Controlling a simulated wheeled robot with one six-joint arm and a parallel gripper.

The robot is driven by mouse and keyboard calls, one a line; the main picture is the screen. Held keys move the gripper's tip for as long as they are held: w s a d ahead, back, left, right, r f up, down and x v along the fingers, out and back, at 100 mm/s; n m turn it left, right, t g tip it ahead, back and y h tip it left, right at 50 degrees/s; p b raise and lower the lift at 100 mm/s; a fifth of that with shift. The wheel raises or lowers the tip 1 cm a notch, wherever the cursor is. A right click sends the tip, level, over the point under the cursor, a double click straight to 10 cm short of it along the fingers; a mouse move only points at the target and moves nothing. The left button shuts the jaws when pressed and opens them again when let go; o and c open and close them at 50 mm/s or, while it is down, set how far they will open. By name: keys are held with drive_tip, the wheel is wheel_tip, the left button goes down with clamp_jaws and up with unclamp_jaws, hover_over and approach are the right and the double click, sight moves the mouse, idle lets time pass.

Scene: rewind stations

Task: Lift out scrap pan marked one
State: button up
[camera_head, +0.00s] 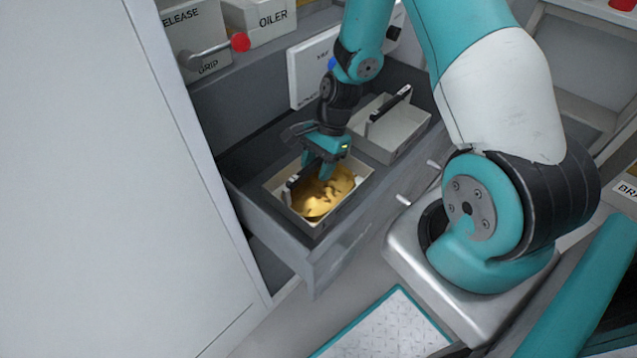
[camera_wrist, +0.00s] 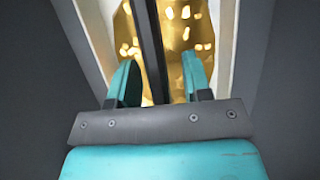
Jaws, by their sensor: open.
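An open drawer (camera_head: 309,263) holds two white pans. The nearer pan (camera_head: 272,189) has golden scrap (camera_head: 325,200) in it and a dark bar handle (camera_head: 293,181) across it. The farther pan (camera_head: 415,139) looks empty and has a dark handle (camera_head: 389,103). No number can be read on either pan. My gripper (camera_head: 316,174) is open above the nearer pan, pointing down. In the wrist view, the dark handle (camera_wrist: 151,45) runs between my open fingers (camera_wrist: 159,82), with golden scrap (camera_wrist: 194,28) behind it. I cannot tell whether the fingers touch the handle.
A lever with a red knob (camera_head: 240,42) and the labels RELEASE and GRIP is at the back left, beside an OILER box (camera_head: 262,17). A white panel (camera_head: 311,72) stands behind the drawer. A large pale cabinet side (camera_head: 90,180) fills the left.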

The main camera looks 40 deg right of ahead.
clamp_jaws()
